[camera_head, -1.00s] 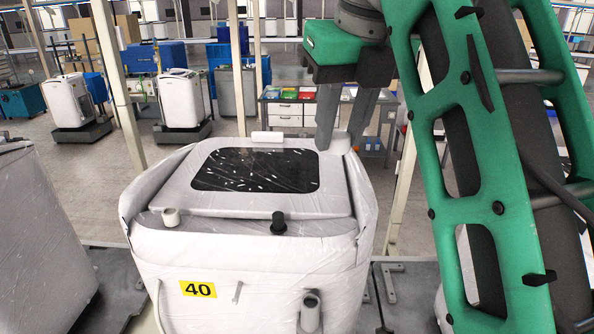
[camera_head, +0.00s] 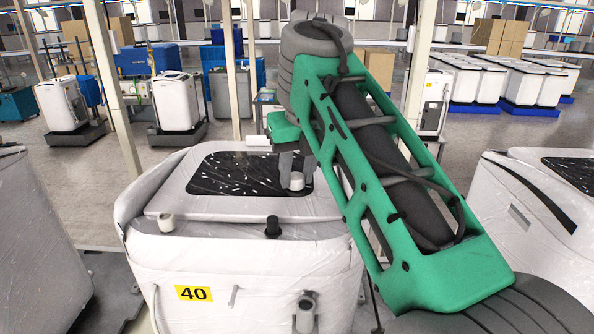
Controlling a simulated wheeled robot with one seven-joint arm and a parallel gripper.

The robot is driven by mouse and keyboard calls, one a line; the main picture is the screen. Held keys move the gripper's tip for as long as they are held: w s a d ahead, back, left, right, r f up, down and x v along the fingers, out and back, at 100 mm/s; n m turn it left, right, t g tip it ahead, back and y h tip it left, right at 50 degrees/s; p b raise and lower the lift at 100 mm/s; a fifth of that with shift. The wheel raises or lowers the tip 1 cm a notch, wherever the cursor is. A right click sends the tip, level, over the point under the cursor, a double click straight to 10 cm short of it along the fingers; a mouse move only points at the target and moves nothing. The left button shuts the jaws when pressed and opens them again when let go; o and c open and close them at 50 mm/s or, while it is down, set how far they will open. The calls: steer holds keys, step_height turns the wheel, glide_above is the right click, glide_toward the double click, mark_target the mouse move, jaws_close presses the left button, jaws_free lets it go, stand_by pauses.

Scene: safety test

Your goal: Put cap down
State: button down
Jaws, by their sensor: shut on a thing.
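My gripper (camera_head: 292,172) is green with grey fingers that point down. It is shut on a small, light grey round cap (camera_head: 297,181), which hangs at the fingertips. The cap is in front of the right part of the black speckled panel (camera_head: 225,177) on top of the plastic-wrapped white machine (camera_head: 240,265) marked 40. I cannot tell whether the cap touches the panel or is just above it. My green and dark arm covers the machine's right rear side.
A white stub (camera_head: 166,223) and a black knob (camera_head: 272,227) stand on the machine's front ledge. Another wrapped machine (camera_head: 540,205) is at the right and one (camera_head: 40,240) at the left. The panel's left part is clear.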

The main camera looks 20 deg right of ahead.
steer(key=shift+f, duration=0.2)
steer(key=c, duration=1.1)
jaws_free()
steer(key=shift+o, duration=0.2)
steer(key=shift+r, duration=0.7)
steer(key=v, duration=1.1)
steer(key=shift+s+d, duration=0.1)
steer(key=shift+s, duration=0.1)
